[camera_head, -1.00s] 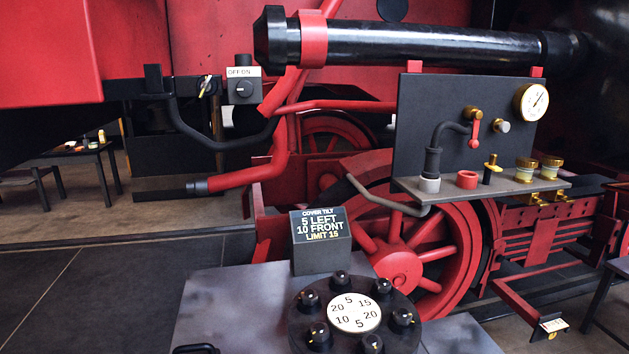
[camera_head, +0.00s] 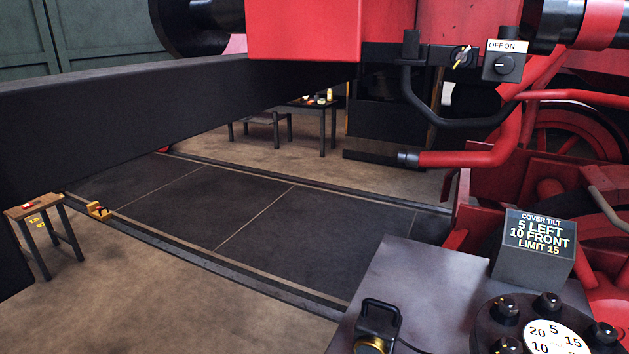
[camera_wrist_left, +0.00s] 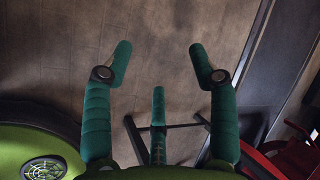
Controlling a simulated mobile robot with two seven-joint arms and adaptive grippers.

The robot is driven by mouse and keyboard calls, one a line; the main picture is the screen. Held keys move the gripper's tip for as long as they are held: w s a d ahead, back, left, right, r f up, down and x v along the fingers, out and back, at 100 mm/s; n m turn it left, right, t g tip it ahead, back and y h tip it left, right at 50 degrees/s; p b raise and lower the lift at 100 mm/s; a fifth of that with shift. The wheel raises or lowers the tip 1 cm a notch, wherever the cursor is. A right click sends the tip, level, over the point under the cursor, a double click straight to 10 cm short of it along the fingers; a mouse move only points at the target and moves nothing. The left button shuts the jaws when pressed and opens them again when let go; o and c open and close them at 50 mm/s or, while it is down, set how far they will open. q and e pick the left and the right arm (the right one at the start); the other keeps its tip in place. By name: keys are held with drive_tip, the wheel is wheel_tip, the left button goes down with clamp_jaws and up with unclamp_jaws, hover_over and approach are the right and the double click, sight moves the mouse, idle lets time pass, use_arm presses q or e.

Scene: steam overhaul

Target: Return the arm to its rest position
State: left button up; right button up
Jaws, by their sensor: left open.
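My left gripper (camera_wrist_left: 159,60) shows in the left wrist view with its green padded fingers spread apart. It is open, and nothing is between the fingers. It hangs over bare brownish floor (camera_wrist_left: 150,30). Neither of my arms nor grippers shows in the head view. My right gripper is not in view.
In the head view, a grey table (camera_head: 400,285) bears a tilt sign block (camera_head: 533,248) and a round black fixture (camera_head: 500,318) with knobs. A red pipe (camera_head: 460,158) and an OFF/ON switch box (camera_head: 504,62) are on the locomotive. A wooden stool (camera_head: 36,210) stands at left. Open floor (camera_head: 150,290) lies between.

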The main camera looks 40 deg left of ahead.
use_arm(q)
drive_tip(key=s+d+f+h+b, duration=0.1)
drive_tip(key=d+f, duration=0.4)
drive_tip(key=d, duration=0.9)
drive_tip(key=s+d+f+n+h+b, duration=0.1)
drive_tip(key=d+f+h, duration=0.2)
drive_tip(key=d, duration=1.1)
drive_tip(key=s+d+f+n+h+b, duration=0.1)
drive_tip(key=s+d+f+h, duration=0.1)
drive_tip(key=d+f, duration=0.6)
drive_tip(key=d, duration=0.6)
drive_tip(key=shift+g, duration=0.4)
